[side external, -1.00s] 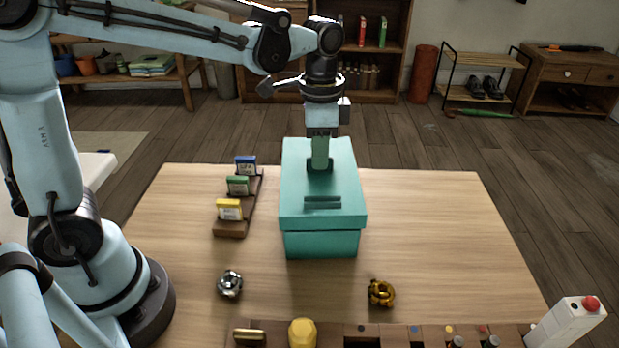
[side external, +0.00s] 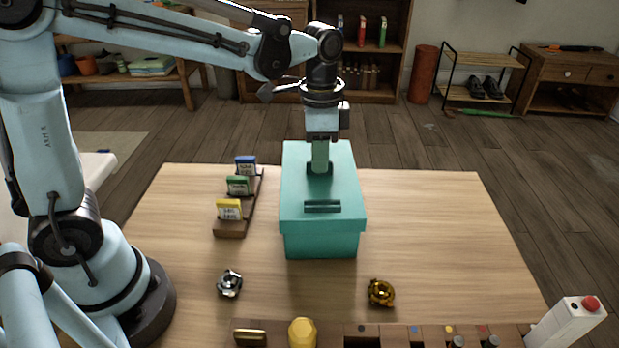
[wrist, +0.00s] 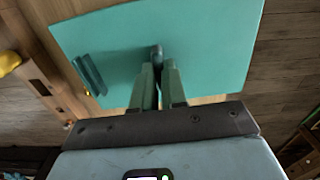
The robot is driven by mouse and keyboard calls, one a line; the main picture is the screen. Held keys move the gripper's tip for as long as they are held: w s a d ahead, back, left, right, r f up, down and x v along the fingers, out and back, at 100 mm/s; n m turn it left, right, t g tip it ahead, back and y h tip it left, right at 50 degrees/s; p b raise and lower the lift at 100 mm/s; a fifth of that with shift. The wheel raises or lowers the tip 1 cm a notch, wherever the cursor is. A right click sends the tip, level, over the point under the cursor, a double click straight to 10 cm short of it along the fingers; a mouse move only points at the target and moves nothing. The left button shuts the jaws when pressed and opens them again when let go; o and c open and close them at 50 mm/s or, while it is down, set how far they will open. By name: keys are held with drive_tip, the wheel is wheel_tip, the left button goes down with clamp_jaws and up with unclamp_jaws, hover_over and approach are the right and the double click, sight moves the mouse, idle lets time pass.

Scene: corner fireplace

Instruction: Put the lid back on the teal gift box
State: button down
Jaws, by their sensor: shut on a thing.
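The teal gift box (side external: 322,246) stands upright near the middle of the table. Its teal lid (side external: 299,192) lies over the top of the box, and its front rim overlaps the upper box wall. I cannot tell whether it is fully seated all round. My gripper (side external: 320,170) is above the lid's middle, pointing down, shut on the lid's small knob. In the wrist view the fingers (wrist: 158,72) close around the knob (wrist: 156,54), and the lid (wrist: 200,40) fills the upper part.
A wooden rack with cards (side external: 232,228) stands left of the box. A silver knotted object (side external: 230,284) and a gold one (side external: 381,292) lie in front. A wooden organiser (side external: 375,334) runs along the front edge. The table's right side is clear.

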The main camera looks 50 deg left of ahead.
drive_tip(key=shift+f, duration=1.45)
idle(0.3)
drive_tip(key=c, duration=1.1)
unclamp_jaws()
wheel_tip(320, 180, up, 12)
drive_tip(key=s+a+f+n+t, duration=0.5)
drive_tip(key=s+f+n+t, duration=0.2)
drive_tip(key=s+n, duration=0.1)
drive_tip(key=shift+s+f, duration=0.3)
drive_tip(key=shift+s, duration=0.25)
